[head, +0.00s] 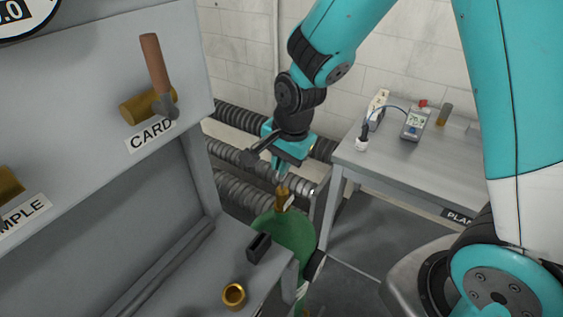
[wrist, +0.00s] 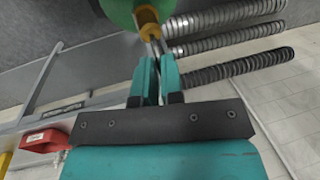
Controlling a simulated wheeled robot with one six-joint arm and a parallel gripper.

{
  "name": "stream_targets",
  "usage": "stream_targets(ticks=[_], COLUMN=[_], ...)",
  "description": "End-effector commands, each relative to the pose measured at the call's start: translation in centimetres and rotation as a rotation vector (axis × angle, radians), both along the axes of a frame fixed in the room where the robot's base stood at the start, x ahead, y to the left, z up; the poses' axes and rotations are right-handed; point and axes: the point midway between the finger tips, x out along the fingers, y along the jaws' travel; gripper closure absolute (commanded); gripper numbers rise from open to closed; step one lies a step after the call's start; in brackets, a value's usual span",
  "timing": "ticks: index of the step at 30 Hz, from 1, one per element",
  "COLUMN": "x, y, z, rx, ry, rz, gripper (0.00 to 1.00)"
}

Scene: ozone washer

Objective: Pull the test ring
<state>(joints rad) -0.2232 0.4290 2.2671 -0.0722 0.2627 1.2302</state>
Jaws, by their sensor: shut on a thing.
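A brass valve (head: 282,198) stands on top of a green rounded vessel (head: 292,234) beside the grey bench. In the wrist view the valve (wrist: 148,20) is just beyond my fingertips, with the green vessel (wrist: 118,12) behind it. A thin grey metal piece, apparently the test ring (wrist: 156,46), runs from the valve to between my fingers. My gripper (head: 283,172) is above the valve, pointing down. It is shut on this piece in the wrist view (wrist: 155,60). The ring's full shape is hidden by the fingers.
A grey cabinet with a wooden-handled lever (head: 154,63) stands left. A brass cup (head: 234,294) and a black block (head: 258,247) are on its bench. Ribbed hoses (head: 240,158) run behind. A table (head: 400,164) at right carries a meter (head: 415,124).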

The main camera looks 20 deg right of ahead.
Motion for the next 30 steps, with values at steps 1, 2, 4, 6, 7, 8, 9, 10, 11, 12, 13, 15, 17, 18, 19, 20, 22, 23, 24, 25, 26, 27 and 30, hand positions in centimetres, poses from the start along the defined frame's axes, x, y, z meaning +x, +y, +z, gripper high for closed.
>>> stream_targets(ticks=[1, 2, 4, 6, 7, 8, 9, 10, 11, 12, 13, 15, 17, 18, 19, 20, 22, 23, 24, 25, 26, 27, 30], x=[0.1, 0.1, 0.1, 0.1, 0.1, 0.1, 0.0, 0.0, 0.0, 0.0, 0.0, 0.0, 0.0, -0.1, -0.2, -0.3, -0.5, -0.6, -0.9, -1.0, -1.1, -1.3, -1.7], y=[0.0, 0.0, 0.0, 0.0, 0.0, 0.0, 0.0, 0.0, 0.0, 0.0, 0.0, 0.0, -0.1, -0.1, -0.2, -0.3, -0.4, -0.5, -0.7, -0.7, -0.8, -0.9, -1.2], z=[0.1, 0.1, 0.1, 0.1, 0.1, 0.1, 0.0, 0.0, 0.0, 0.1, 0.1, 0.5, 1.0, 1.6, 2.0, 2.6, 4.2, 4.9, 6.0, 6.7, 7.5, 8.6, 11.1], rx=[0.0, 0.0, 0.0, 0.0, 0.0, 0.0, 0.001, 0.001, 0.001, 0.0, 0.0, 0.001, 0.001, 0.001, 0.001, 0.003, 0.002, 0.002, 0.003, 0.003, 0.003, 0.003, 0.003], ry=[-0.002, -0.002, -0.002, -0.002, -0.002, -0.002, -0.002, -0.002, -0.002, -0.002, -0.002, -0.004, -0.005, -0.007, -0.007, -0.009, -0.01, -0.01, -0.011, -0.011, -0.011, -0.012, -0.011], rz=[0.0, 0.0, 0.0, 0.0, 0.0, 0.0, 0.0, 0.0, 0.0, 0.0, 0.0, 0.0, 0.0, -0.001, -0.001, -0.001, -0.001, -0.001, -0.001, -0.001, -0.001, 0.0, 0.0], gripper=[0.9, 0.83, 0.67, 0.66, 0.66, 0.66, 0.66, 0.66, 0.66, 0.66, 0.66, 0.66, 0.66, 0.66, 0.66, 0.66, 0.66, 0.66, 0.66, 0.66, 0.66, 0.66, 0.66])
